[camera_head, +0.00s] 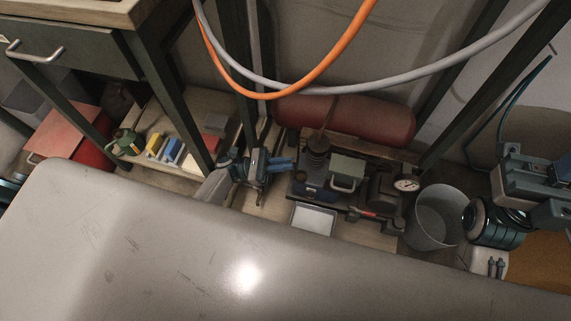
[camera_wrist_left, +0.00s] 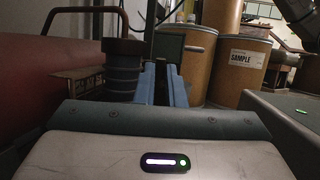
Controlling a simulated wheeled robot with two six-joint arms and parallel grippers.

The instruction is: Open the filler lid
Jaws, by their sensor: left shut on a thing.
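The machine on the low shelf has a small green lid (camera_head: 347,168) with a pale bar handle (camera_head: 343,185). In the left wrist view the green lid (camera_wrist_left: 170,46) stands behind the fingertips, with its handle (camera_wrist_left: 195,48) on its right. A dark ribbed cylinder (camera_head: 318,155) stands left of the lid. My left gripper (camera_head: 283,163) has blue fingers pointing right toward the cylinder and lid. Its fingers (camera_wrist_left: 160,85) are close together on something thin that I cannot make out. The handle looks apart from them. My right gripper (camera_head: 495,267) hangs at the right, its finger gap unclear.
A red tank (camera_head: 345,118) lies behind the machine. A pressure gauge (camera_head: 406,184) and grey bucket (camera_head: 437,217) are at its right. A white tray (camera_head: 313,219) lies in front. Orange (camera_head: 335,50) and grey hoses hang above. Fibre drums (camera_wrist_left: 235,65) show in the left wrist view.

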